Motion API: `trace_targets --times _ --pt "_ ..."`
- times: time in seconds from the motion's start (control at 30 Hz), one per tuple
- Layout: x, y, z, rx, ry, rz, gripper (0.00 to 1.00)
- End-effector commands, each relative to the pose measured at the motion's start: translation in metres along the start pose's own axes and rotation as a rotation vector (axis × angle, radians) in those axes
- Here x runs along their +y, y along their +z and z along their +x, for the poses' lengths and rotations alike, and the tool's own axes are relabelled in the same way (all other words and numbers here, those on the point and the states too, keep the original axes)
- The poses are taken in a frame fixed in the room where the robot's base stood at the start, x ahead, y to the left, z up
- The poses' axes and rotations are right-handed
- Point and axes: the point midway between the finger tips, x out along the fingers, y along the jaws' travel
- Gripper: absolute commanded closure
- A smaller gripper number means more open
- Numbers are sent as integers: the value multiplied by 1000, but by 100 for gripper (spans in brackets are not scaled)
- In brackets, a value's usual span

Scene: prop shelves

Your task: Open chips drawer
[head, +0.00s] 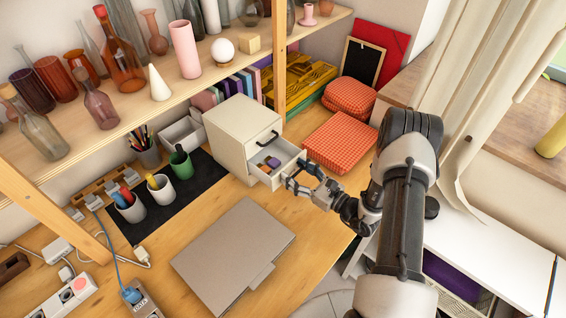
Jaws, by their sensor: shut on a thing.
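A small cream cabinet (237,130) stands on the wooden desk below the shelf. Its upper drawer is closed and has a black handle (267,139). Its lower drawer (289,155) is pulled out, and a few small grey, purple and yellowish items (270,163) show inside. I see no label that marks it as the chips drawer. My gripper (294,175) is at the front of the lower drawer, shut on what appears to be its handle. The fingers hide the handle itself.
Red checkered boxes (342,142) stand right of the drawer, close to my arm. A grey closed laptop or folder (233,256) lies in front. Pen cups (160,188) stand on a black mat at left. Bottles and vases line the shelf (205,78) above.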

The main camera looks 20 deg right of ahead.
Motion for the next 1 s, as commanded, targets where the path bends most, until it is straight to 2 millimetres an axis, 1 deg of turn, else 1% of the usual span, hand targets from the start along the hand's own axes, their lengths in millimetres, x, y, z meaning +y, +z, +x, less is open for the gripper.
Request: trace_targets --times 0.03,0.1,0.2,0.3,0.5,0.8,0.83,1.0 --pt "-4 0 -12 2 -13 0 83" --pt "-4 0 -23 1 -13 0 83" --pt "-4 0 -36 1 -12 -1 83" --pt "-4 0 -45 1 -11 -2 83" --pt "-4 0 -53 1 -10 -3 83" --pt "-3 -1 -54 3 -10 -3 83" --pt "-3 -1 -54 3 -10 -3 39" --pt "-4 -2 -54 4 -11 -3 28"
